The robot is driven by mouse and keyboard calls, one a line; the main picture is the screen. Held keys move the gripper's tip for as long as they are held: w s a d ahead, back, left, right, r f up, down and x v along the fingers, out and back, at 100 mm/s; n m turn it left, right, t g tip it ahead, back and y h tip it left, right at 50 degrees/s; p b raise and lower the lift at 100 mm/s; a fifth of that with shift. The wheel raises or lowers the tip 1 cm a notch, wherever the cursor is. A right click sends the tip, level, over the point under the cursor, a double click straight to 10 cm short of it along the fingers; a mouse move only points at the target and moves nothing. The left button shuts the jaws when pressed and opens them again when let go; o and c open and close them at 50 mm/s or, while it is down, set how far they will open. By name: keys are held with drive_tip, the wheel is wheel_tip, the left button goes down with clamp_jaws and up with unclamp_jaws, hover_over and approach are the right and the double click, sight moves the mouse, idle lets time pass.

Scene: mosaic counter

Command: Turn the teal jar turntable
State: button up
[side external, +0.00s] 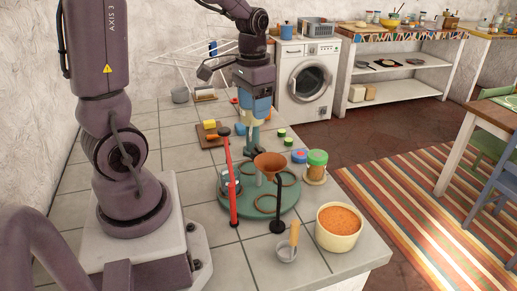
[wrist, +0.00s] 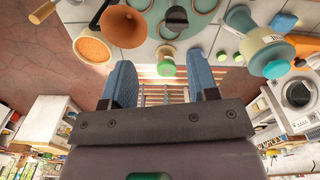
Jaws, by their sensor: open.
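The teal turntable (side external: 248,209) is a round disc with ring-shaped seats, lying on the tiled counter in the side view. A glass jar stands at its left, partly behind a red post (side external: 232,190). A black post (side external: 279,215) stands at the near right edge. My gripper (side external: 254,108) points down behind the turntable, above the counter and apart from the disc. In the wrist view its blue fingers (wrist: 161,64) are spread with nothing held between them.
A green-lidded jar (side external: 316,164) stands right of the turntable, and a bowl of orange grains (side external: 340,221) nearer the counter edge. A teal and cream bottle (wrist: 263,52) is near my gripper. A board (side external: 210,138) lies behind left.

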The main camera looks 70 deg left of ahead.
sight(258, 147)
drive_tip(key=a+f, duration=0.1)
drive_tip(key=f, duration=0.3)
drive_tip(key=w+a+f+m, duration=0.1)
drive_tip(key=f, duration=0.4)
drive_tip(key=w+a+f+m, duration=0.1)
drive_tip(key=f, duration=0.4)
drive_tip(key=c, duration=1)
